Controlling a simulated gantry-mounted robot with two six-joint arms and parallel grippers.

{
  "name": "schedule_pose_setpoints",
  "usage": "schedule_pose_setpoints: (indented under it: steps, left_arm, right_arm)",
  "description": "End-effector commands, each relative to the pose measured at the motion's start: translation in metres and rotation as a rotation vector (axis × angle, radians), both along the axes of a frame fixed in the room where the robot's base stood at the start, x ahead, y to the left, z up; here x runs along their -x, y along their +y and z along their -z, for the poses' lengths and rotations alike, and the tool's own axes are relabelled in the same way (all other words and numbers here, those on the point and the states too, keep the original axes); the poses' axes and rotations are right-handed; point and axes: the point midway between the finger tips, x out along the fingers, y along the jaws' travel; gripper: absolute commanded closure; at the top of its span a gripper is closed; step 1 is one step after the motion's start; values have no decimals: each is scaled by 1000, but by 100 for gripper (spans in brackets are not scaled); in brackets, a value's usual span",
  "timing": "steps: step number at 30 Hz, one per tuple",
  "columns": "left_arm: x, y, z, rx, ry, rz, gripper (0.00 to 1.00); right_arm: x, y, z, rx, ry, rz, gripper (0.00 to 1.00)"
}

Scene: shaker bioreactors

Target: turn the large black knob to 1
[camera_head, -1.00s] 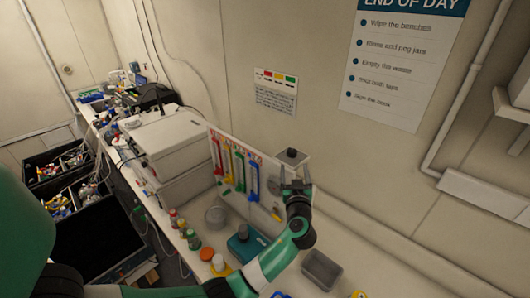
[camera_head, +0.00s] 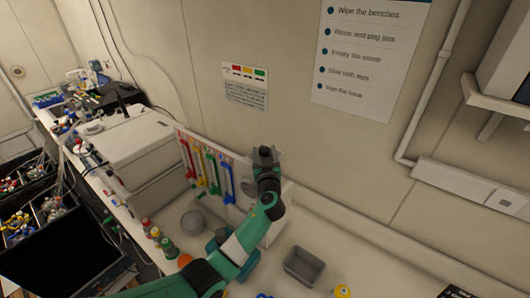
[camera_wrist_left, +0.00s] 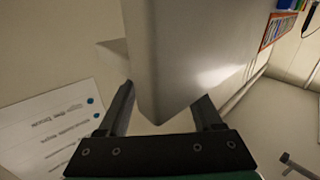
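My left gripper (camera_head: 265,156) is in front of the back wall, at the top of a pale box (camera_head: 278,215) beside the panel of coloured tubes. In the left wrist view the gripper (camera_wrist_left: 165,112) is open, with its two dark fingers apart. A pale grey block corner (camera_wrist_left: 180,60) shows between and beyond the fingers; I cannot tell whether they touch it. I cannot make out the large black knob or its marks in either view; the gripper and arm cover part of this area. My right gripper is not in view.
A panel with red, green and blue tubes (camera_head: 213,172) stands left of the gripper. A grey bin (camera_head: 304,266), a grey round pot (camera_head: 193,222) and several small bottles stand on the bench. A white machine (camera_head: 135,145) is farther left.

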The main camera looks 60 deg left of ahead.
Motion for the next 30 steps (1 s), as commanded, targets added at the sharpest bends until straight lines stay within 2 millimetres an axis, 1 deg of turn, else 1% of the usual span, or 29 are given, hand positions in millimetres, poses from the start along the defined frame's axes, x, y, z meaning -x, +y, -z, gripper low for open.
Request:
schedule_pose_setpoints:
  steps: [1,10,11,16,24,30]
  left_arm:
    - [0,0,0,0,0,0,45]
    - [0,0,0,0,0,0,99]
    - [0,0,0,0,0,0,100]
    - [-1,0,0,4,2,-15,100]
    - [-3,-1,1,8,5,-119,100]
    - [-2,-1,2,2,1,-136,100]
  right_arm:
    - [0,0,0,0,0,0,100]
    - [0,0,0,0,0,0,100]
    - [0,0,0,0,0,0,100]
    - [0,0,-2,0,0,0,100]
    - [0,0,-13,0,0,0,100]
    - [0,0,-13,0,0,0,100]
